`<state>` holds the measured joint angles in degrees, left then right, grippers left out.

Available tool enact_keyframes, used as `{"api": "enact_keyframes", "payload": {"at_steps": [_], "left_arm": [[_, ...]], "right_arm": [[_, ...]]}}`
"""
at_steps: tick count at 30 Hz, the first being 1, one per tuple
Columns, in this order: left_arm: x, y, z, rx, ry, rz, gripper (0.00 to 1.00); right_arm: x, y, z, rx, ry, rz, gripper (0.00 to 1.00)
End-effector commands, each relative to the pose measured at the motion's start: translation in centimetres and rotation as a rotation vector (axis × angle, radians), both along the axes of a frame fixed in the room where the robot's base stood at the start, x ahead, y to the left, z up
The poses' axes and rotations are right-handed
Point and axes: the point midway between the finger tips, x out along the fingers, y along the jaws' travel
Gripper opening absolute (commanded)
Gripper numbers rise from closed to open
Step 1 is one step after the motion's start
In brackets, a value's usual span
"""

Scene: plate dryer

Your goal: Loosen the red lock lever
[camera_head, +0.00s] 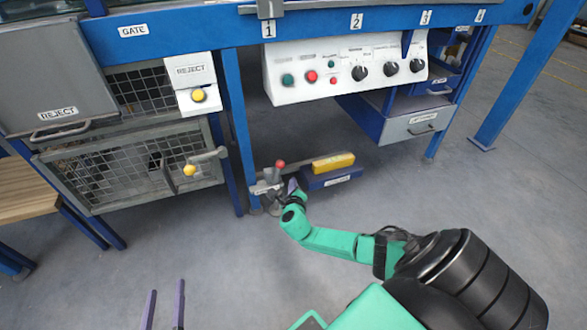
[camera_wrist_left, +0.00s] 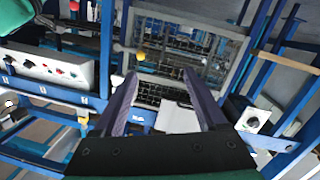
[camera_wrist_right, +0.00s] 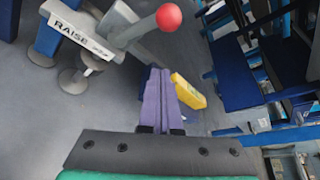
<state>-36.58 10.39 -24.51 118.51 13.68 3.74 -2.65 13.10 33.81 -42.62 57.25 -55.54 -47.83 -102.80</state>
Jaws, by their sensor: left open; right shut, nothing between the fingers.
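The lever with a red ball knob (camera_head: 280,164) stands low, beside the foot of a blue post. In the right wrist view its red knob (camera_wrist_right: 169,17) is at the top, on a grey arm above a white plate marked RAISE (camera_wrist_right: 75,30). My right gripper (camera_head: 292,186) is shut and empty just below and right of the knob. In the right wrist view its purple fingertips (camera_wrist_right: 159,72) point toward the lever, below the knob; I cannot tell whether they touch it. My left gripper (camera_head: 164,290) is open and empty over bare floor; its fingers (camera_wrist_left: 161,75) face a mesh door.
A yellow block (camera_head: 333,162) lies on a blue box (camera_head: 330,179) right of the lever. A control panel (camera_head: 345,68) with knobs is above. A mesh reject door (camera_head: 125,170) with a yellow-knobbed latch (camera_head: 190,170) is at left. The floor in front is clear.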

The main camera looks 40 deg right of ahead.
Motion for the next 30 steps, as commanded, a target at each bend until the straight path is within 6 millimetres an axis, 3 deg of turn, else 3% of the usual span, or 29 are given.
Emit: {"api": "enact_keyframes", "payload": {"at_steps": [12,16,30], "left_arm": [[-6.9,-0.3,-7.3,0.042,0.281,-0.051,0.75],[-6.8,-0.4,-5.6,0.054,0.294,-0.062,0.75],[-6.7,-0.4,-5.5,0.058,0.298,-0.065,0.75]], "right_arm": [[-1.5,1.1,0.8,0.000,0.001,-0.001,0.00],[-2.9,2.2,1.6,0.000,0.002,0.000,0.00],[-3.4,2.5,1.5,0.001,-0.001,0.000,0.00]]}}
